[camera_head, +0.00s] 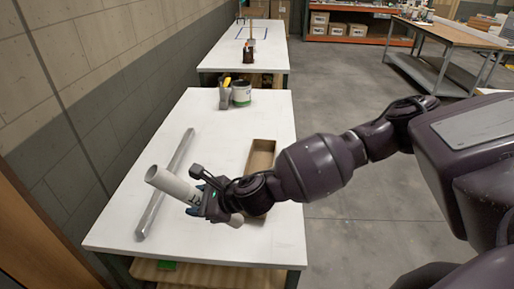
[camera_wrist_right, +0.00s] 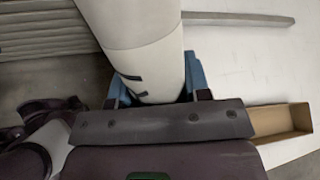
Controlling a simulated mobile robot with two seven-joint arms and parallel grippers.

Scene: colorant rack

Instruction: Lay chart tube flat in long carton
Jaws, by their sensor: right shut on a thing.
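The chart tube (camera_head: 173,184) is a pale off-white cylinder, held tilted above the white table. In the head view its open end points to the upper left. My right gripper (camera_head: 209,200) is shut on it near its middle. The right wrist view shows the tube (camera_wrist_right: 137,40) between the blue fingertips of the right gripper (camera_wrist_right: 155,85). The long carton (camera_head: 262,146) is an open brown box on the table, to the right of the tube and partly hidden behind my right arm. It also shows in the right wrist view (camera_wrist_right: 285,112). My left gripper is not in view.
A long grey metal bar (camera_head: 166,184) lies on the table (camera_head: 215,250) beneath and beside the tube. A dark green-labelled can (camera_head: 241,93) and a grey and yellow item (camera_head: 225,93) stand at the far edge. The front of the table is clear.

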